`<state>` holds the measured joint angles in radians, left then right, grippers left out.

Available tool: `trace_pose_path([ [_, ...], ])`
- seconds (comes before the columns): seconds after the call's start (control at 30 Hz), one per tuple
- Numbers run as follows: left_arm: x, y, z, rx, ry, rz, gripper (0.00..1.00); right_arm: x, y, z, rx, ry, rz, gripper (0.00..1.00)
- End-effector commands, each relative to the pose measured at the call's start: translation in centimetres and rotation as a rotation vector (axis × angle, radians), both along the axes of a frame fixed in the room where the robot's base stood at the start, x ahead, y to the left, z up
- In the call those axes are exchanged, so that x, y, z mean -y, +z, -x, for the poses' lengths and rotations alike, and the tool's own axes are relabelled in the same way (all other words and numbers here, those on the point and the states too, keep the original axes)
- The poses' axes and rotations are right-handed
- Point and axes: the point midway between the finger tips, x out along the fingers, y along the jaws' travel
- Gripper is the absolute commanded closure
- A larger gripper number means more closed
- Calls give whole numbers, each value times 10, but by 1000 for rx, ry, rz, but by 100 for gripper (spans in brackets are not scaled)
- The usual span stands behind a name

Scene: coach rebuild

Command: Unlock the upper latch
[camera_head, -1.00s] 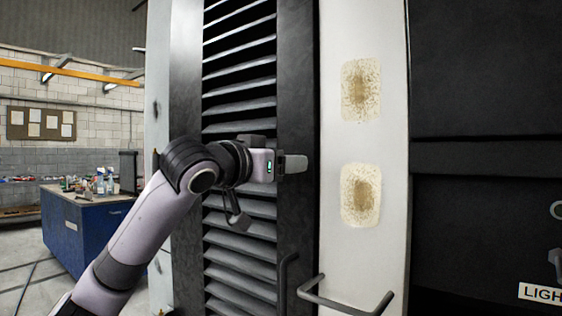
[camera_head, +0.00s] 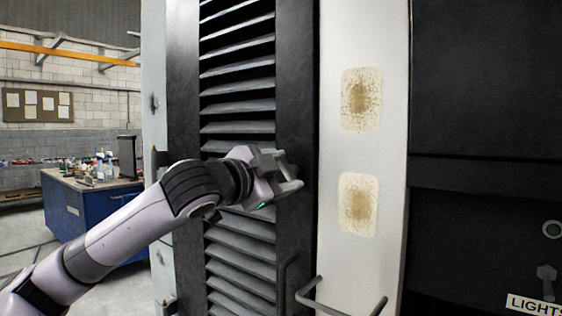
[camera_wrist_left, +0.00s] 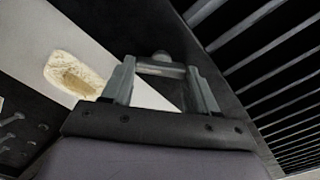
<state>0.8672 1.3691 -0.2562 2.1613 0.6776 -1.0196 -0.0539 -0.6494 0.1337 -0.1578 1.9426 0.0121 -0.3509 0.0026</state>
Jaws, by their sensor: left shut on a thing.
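My left gripper (camera_head: 293,170) is at the dark upright strip on the right edge of the louvred door. It is tilted, with one finger above the other. In the left wrist view the gripper (camera_wrist_left: 160,68) has its two fingers on either side of a small grey latch piece (camera_wrist_left: 161,70), a short bar with a rounded knob, and is shut on it. In the head view the latch is hidden behind or between the fingers. My right gripper is not in view.
The louvred door (camera_head: 238,90) stands left of a white post (camera_head: 335,140) with two worn patches. Dark handles (camera_head: 310,290) stick out below the gripper. A dark panel with a "LIGHTS" label (camera_head: 533,303) is at right. A blue workbench (camera_head: 85,208) stands far left.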

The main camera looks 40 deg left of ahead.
Motion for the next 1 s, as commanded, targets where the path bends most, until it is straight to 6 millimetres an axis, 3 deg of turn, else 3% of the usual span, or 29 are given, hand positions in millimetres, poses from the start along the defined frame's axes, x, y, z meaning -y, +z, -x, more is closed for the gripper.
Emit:
trace_pose_path([
  [0.5, 0, 0, 0, -54, 0, -455, 72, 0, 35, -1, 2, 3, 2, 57],
  [1.0, 1, -3, 0, -74, 0, -652, 72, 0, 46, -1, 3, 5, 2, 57],
])
